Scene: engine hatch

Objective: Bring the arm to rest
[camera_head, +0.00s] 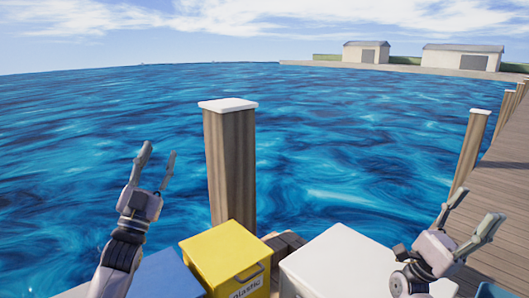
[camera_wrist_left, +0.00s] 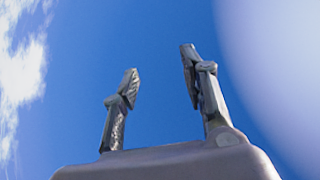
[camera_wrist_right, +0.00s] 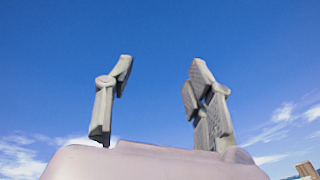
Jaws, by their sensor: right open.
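My left gripper (camera_head: 157,163) is raised at the left in the head view, its fingers pointing up and apart in front of the water. In the left wrist view its two fingers (camera_wrist_left: 160,80) stand apart with only sky between them. My right gripper (camera_head: 477,209) is at the lower right in the head view, fingers spread and tilted up to the right. In the right wrist view its fingers (camera_wrist_right: 157,90) are apart with empty sky between them. Neither gripper touches or holds anything.
A yellow bin (camera_head: 224,254) labelled plastic, a blue box (camera_head: 166,277) and a white box (camera_head: 338,266) stand at the bottom. A wooden post (camera_head: 231,165) with a white cap rises behind them. Water fills the middle; a plank pier (camera_head: 502,190) runs along the right.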

